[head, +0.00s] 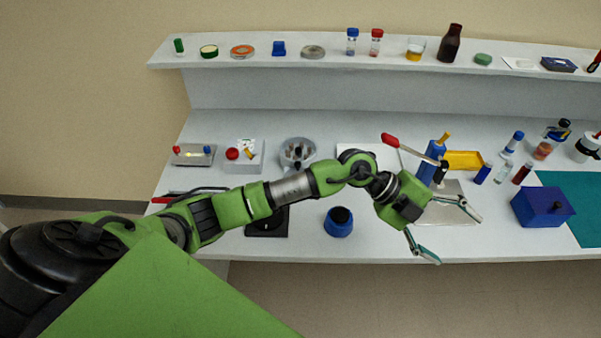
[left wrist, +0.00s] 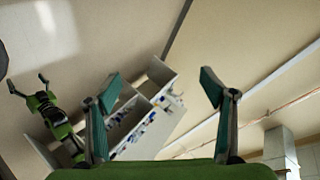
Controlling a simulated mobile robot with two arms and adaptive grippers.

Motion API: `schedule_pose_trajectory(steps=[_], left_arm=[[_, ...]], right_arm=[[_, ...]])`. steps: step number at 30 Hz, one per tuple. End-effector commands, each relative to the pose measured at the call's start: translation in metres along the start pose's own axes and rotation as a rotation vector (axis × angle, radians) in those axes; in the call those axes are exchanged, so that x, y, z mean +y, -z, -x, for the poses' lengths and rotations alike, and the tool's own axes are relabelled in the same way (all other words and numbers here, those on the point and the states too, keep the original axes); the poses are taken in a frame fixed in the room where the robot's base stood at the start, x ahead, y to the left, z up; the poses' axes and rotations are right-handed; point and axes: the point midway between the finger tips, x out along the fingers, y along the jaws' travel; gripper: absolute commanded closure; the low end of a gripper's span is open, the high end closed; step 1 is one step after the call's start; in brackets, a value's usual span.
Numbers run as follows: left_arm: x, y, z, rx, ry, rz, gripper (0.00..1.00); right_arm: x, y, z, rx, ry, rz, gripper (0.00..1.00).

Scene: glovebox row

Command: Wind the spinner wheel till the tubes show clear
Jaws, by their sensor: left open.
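A grey round holder with several dark and pale tube-like pieces in it (head: 297,153) stands on the bench left of centre in the head view; it may be the spinner, but I cannot make out a wheel or how clear the tubes are. My left gripper (head: 458,240) is open and empty near the bench's front edge, right of that holder and apart from it. Its spread fingers also show in the left wrist view (left wrist: 155,95), with nothing between them. My right gripper (left wrist: 29,86) shows small at the left of that view, its fingers apart and empty.
A blue box (head: 542,207) is on the right, left of a teal mat (head: 575,205). A red-handled lever (head: 390,140) rises behind my left arm. Bottles and dishes line the shelf (head: 215,62).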

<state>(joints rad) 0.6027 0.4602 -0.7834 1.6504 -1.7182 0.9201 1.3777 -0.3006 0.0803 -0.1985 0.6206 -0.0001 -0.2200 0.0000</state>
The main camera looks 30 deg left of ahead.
Motion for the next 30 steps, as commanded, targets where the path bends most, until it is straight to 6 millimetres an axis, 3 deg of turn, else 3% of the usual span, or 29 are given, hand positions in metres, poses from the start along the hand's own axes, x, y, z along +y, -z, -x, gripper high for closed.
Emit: schedule_pose_trajectory(steps=[1, 4, 7, 9, 12, 15, 19, 23, 30], left_arm=[[0.016, -0.031, 0.013, -0.096, -0.134, -0.009, 0.24], [0.051, -0.098, 0.059, -0.334, -0.395, 0.028, 0.24], [0.069, -0.158, 0.130, -0.612, -0.593, 0.108, 0.24], [0.072, -0.185, 0.183, -0.796, -0.687, 0.174, 0.24], [0.071, -0.206, 0.246, -1.007, -0.765, 0.262, 0.24], [0.069, -0.214, 0.284, -1.135, -0.800, 0.321, 0.24], [0.070, -0.218, 0.300, -1.191, -0.815, 0.351, 0.24], [0.081, -0.227, 0.299, -1.191, -0.819, 0.352, 0.24], [0.116, -0.260, 0.291, -1.186, -0.819, 0.352, 0.24]], right_arm=[[0.000, 0.000, 0.002, 0.000, 0.000, 0.000, 0.24], [0.000, 0.000, 0.003, 0.000, 0.000, 0.000, 0.24], [-0.001, 0.000, 0.004, -0.001, 0.001, 0.001, 0.24], [-0.001, 0.000, 0.005, -0.001, 0.001, 0.001, 0.24], [-0.001, 0.000, 0.005, -0.001, 0.001, 0.001, 0.24], [-0.001, 0.000, 0.006, -0.001, 0.001, 0.002, 0.24], [-0.001, 0.000, 0.008, -0.001, 0.001, 0.002, 0.24], [-0.001, 0.001, 0.015, -0.001, 0.001, 0.002, 0.24], [-0.001, 0.003, 0.034, -0.001, 0.002, 0.002, 0.24]])
